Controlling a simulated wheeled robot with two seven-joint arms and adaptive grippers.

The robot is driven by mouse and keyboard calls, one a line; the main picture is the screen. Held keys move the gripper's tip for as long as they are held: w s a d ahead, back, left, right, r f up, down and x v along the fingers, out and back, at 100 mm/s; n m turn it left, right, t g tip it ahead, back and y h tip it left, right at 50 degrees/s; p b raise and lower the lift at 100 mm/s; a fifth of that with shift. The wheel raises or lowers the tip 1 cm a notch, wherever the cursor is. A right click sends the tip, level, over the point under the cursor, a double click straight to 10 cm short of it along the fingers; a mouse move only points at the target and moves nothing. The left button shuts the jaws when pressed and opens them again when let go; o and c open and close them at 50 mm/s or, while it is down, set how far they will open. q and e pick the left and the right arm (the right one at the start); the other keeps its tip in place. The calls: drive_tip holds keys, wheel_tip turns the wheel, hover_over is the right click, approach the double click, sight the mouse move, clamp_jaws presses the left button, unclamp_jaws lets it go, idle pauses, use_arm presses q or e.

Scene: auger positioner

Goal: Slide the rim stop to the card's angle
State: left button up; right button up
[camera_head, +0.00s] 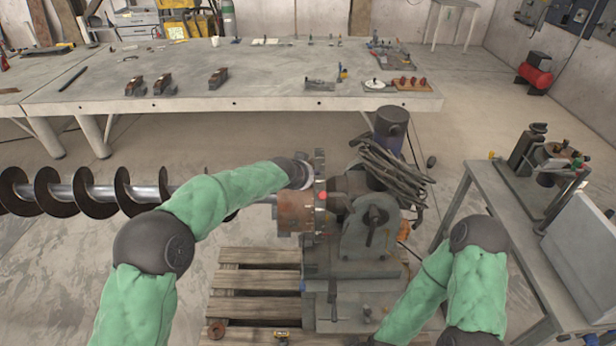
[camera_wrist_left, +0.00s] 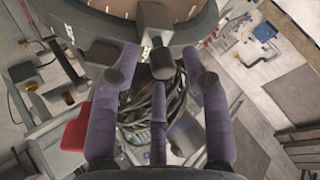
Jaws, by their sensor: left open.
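The positioner (camera_head: 368,222) stands in the middle of the head view, with its round faceplate edge-on (camera_head: 320,180). In the left wrist view the plate's rim (camera_wrist_left: 100,22) curves across the top. A dark block on that rim, which looks like the rim stop (camera_wrist_left: 153,18), sits at top centre. My left gripper (camera_wrist_left: 160,64) is open, its fingers spread just below the block; whether one touches it I cannot tell. In the head view my left wrist is beside the plate's upper left edge and its fingers are hidden. My right gripper is out of view. I cannot make out the angle card.
A long auger (camera_head: 90,190) lies at the left, reaching toward the plate. Coiled cable (camera_head: 390,175) hangs on the positioner. A wooden pallet (camera_head: 245,282) lies below. A long bench (camera_head: 270,98) with small parts stands behind, and a side table (camera_head: 490,190) stands at the right.

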use_arm(q)
drive_tip(key=v, duration=1.1)
drive_tip(key=shift+s+r, duration=0.15)
drive_tip(key=shift+r, duration=0.05)
drive_tip(key=shift+a, duration=0.1)
drive_tip(key=s+a+f+n+g+b, duration=0.15)
drive_tip(key=s+f, duration=0.25)
drive_tip(key=f, duration=0.7)
drive_tip(key=s+a+f+n+g, duration=0.15)
drive_tip(key=s+f, duration=0.35)
drive_tip(key=f, duration=0.6)
drive_tip(key=s+f+n+g+b, duration=0.1)
drive_tip(key=s+f+n+g, duration=0.2)
drive_tip(key=f, duration=0.8)
drive_tip(key=s+a+f+n+g, duration=0.1)
drive_tip(key=s+f, duration=0.3)
drive_tip(key=s, duration=0.4)
drive_tip(key=s+a+f+n+b, duration=0.1)
drive_tip(key=s+f+n, duration=0.2)
drive_tip(key=s+f, duration=0.2)
drive_tip(key=s+a+f+n+g, duration=0.1)
drive_tip(key=s+f, duration=0.4)
drive_tip(key=s, duration=0.5)
drive_tip(key=shift+s+a+f+n+g+h+b, duration=0.15)
drive_tip(key=shift+s+f+n+g+h+b, duration=0.15)
drive_tip(key=shift+n, duration=0.3)
